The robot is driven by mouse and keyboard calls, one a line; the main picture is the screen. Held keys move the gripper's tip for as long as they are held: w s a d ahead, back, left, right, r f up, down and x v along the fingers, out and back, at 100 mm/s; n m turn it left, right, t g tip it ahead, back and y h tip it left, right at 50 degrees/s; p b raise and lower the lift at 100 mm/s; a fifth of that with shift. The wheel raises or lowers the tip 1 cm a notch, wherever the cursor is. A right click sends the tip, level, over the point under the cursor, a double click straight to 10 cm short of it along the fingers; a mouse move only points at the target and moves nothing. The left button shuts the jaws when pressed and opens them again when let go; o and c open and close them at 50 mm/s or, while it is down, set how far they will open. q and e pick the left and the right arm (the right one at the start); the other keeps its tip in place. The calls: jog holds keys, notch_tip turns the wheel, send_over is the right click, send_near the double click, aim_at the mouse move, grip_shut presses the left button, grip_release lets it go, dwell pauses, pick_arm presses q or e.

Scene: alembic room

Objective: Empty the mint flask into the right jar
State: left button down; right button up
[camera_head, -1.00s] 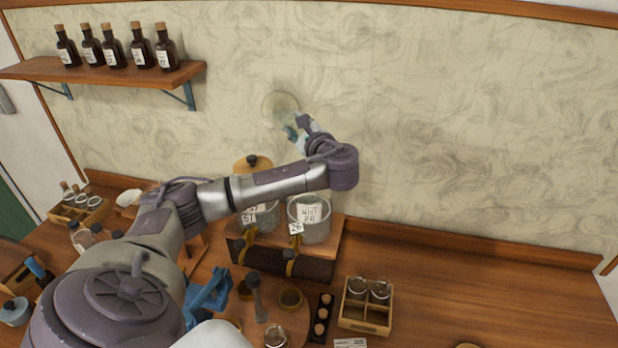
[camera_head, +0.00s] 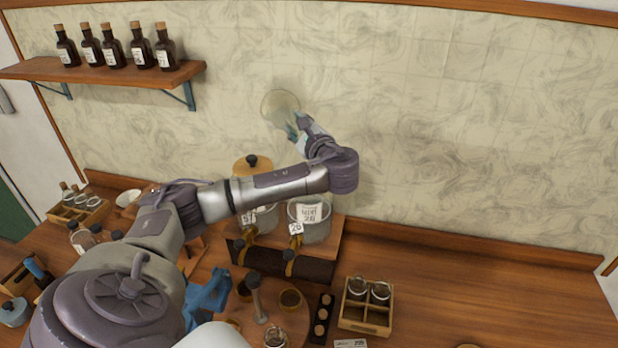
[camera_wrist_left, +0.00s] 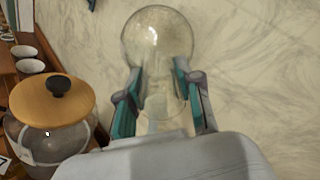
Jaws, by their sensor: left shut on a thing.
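My left gripper (camera_head: 297,130) is shut on a clear, round-bottomed glass flask (camera_head: 280,108), high in front of the wall. In the left wrist view the flask's bulb (camera_wrist_left: 158,36) is uppermost, beyond the fingers (camera_wrist_left: 160,98); its neck runs down between them. I cannot make out its contents. The right jar (camera_head: 318,228), clear with a white label, stands open on a wooden stand, below the gripper. The left jar is partly behind my arm; its wooden lid (camera_head: 252,163) has a black knob. It also shows in the left wrist view (camera_wrist_left: 52,140). My right gripper cannot be made out.
Brown bottles (camera_head: 112,53) stand on a wall shelf (camera_head: 110,75) at the upper left. A small wooden crate (camera_head: 365,317) with glass jars stands in front right of the stand (camera_head: 328,250). The counter (camera_head: 480,285) at the right is mostly clear.

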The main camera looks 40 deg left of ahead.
pick_arm(q)
jog(key=shift+s+d+r+t+y+b, duration=0.1)
jog(key=shift+d+r+t+y+b, duration=0.15)
jog(key=shift+y+b, duration=0.5)
jog(key=shift+d+r+t+y+b, duration=0.1)
jog(key=shift+t+y+b, duration=0.35)
jog(key=shift+b, duration=0.5)
dwell(3.0)
dwell(0.8)
